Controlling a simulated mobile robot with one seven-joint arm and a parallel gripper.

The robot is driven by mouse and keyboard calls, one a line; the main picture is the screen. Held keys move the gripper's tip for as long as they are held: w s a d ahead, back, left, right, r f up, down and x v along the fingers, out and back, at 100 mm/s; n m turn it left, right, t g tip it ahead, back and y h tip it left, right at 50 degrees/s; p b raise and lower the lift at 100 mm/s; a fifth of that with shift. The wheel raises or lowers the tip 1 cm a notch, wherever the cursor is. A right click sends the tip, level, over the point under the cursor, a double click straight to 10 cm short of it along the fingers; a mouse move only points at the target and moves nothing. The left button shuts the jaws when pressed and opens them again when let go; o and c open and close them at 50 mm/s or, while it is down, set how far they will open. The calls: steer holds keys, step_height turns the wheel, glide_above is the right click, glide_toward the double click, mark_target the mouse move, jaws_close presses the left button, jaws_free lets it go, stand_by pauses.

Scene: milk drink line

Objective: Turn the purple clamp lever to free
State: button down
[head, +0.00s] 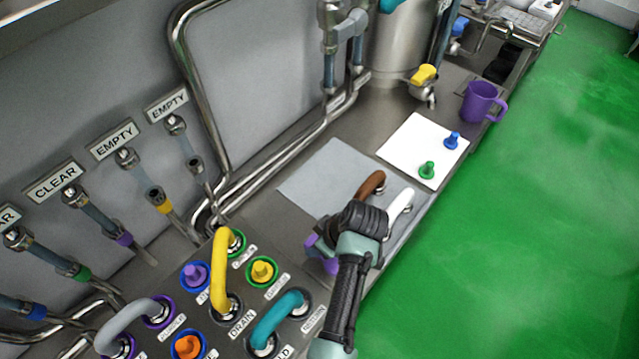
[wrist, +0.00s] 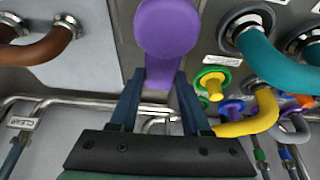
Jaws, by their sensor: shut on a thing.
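The purple clamp lever (wrist: 167,28) shows at the top middle of the wrist view, with a rounded knob and a narrower stem running down between my fingers. My gripper (wrist: 159,80) is shut on that stem, one dark blue finger on each side. In the head view the purple lever (head: 326,264) shows only in part below my gripper (head: 322,238), at the front edge of the steel counter. My wrist hides the rest of it. I cannot tell which way the lever's markings lie.
A panel with coloured ports and a yellow hose (head: 221,265) and teal hose (head: 277,316) lies left of my arm. A brown hose (head: 371,185) and a white hose (head: 400,207) lie just beyond my gripper. A white mat (head: 405,140) and purple mug (head: 478,102) stand farther off.

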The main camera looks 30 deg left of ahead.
steer(key=shift+s, duration=0.15)
steer(key=shift+c, duration=1.8)
jaws_free()
steer(key=shift+d+r, duration=0.1)
steer(key=shift+r, duration=0.2)
steer(key=b+v, duration=0.2)
steer(key=v, duration=1)
steer(key=shift+r, duration=0.15)
